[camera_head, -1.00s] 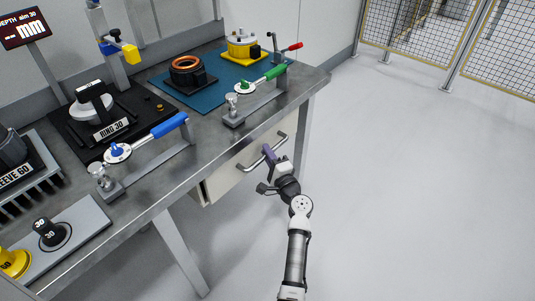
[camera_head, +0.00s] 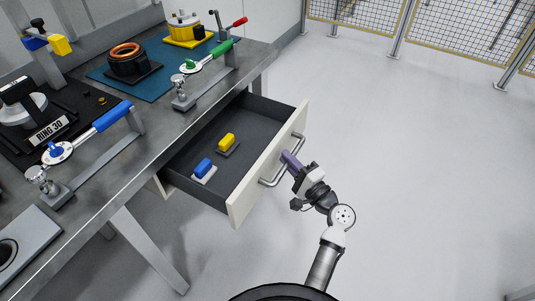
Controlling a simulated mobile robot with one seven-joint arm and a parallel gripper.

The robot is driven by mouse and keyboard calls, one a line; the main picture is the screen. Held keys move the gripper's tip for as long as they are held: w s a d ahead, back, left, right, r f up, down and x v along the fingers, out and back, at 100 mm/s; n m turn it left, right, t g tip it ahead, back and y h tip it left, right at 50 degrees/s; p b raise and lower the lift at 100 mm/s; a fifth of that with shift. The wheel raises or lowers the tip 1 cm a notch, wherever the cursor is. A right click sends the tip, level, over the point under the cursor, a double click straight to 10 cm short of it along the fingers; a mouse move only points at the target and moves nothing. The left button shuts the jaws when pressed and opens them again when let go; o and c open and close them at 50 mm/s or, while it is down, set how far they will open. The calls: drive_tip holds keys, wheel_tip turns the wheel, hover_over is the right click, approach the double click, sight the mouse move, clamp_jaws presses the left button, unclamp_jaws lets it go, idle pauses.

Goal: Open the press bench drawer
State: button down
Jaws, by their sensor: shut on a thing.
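The press bench drawer (camera_head: 265,180) stands pulled well out from under the bench, its dark inside in full view. Its front is cream with a grey bar handle (camera_head: 268,182). My gripper (camera_head: 289,158) is at the handle's middle with its purple fingers shut on the bar; the fingers hide part of it. Inside the drawer lie a blue block on a light base (camera_head: 204,169) and a yellow block on a dark base (camera_head: 227,142).
The grey press bench (camera_head: 135,165) carries a blue-handled lever (camera_head: 100,122), a green-handled lever (camera_head: 212,56), a RING 30 plate (camera_head: 48,131) and a copper-ringed part (camera_head: 127,60) on a teal mat. The floor (camera_head: 410,160) to the right is clear up to the mesh fence (camera_head: 440,30).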

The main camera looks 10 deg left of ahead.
drive_tip(key=shift+s+d, duration=0.3)
drive_tip(key=shift+d, duration=0.45)
drive_tip(key=shift+s+d, duration=0.25)
drive_tip(key=shift+d, duration=0.5)
drive_tip(key=shift+s+d, duration=0.3)
drive_tip(key=shift+d, duration=0.45)
drive_tip(key=c, duration=1.4)
unclamp_jaws()
drive_tip(key=b+v, duration=0.2)
drive_tip(key=v, duration=1.1)
drive_tip(key=shift+s+d+b, duration=0.25)
drive_tip(key=shift+d+b, duration=0.05)
drive_tip(key=shift+s+d+f, duration=0.1)
drive_tip(key=shift+f, duration=0.05)
